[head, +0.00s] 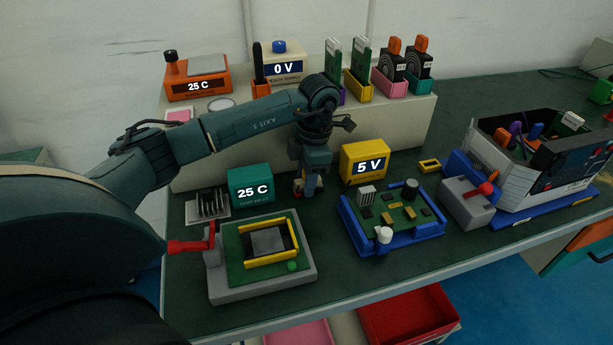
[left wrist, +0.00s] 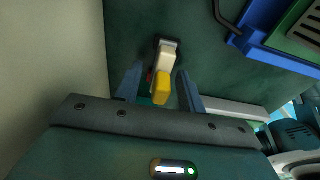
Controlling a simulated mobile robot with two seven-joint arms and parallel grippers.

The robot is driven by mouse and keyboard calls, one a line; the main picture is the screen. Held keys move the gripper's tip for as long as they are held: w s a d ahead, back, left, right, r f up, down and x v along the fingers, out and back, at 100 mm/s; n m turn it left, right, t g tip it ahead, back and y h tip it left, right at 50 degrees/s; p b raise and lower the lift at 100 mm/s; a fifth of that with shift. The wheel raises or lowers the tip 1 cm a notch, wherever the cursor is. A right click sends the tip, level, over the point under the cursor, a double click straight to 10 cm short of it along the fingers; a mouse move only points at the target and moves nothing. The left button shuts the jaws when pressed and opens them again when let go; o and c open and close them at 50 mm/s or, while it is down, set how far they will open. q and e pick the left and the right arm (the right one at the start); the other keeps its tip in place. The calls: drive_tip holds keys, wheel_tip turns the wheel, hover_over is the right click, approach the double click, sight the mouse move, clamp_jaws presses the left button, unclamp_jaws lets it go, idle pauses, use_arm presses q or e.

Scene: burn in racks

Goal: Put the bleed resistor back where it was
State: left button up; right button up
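My left gripper (head: 308,186) reaches down to the bench between the teal "25 C" box and the yellow "5 V" box. In the left wrist view a small beige piece with a yellow end (left wrist: 162,88) stands between the two fingers of the gripper (left wrist: 160,92). It may be the bleed resistor; I cannot be sure. The fingers are apart, with a gap showing beside the piece. In the head view the gripper largely hides the piece. The green circuit board (head: 380,212) in a blue tray lies to the right. My right gripper is not in view.
The teal box (head: 250,186) and yellow box (head: 363,161) flank the gripper closely. A grey fixture with a red lever (head: 215,285) is in front. An open-topped chassis (head: 540,165) stands at right. Colored card holders (head: 357,88) line the raised shelf behind.

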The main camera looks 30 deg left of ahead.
use_arm(q)
drive_tip(key=r, duration=0.8)
drive_tip(key=w+d+r, duration=0.1)
drive_tip(key=r, duration=0.3)
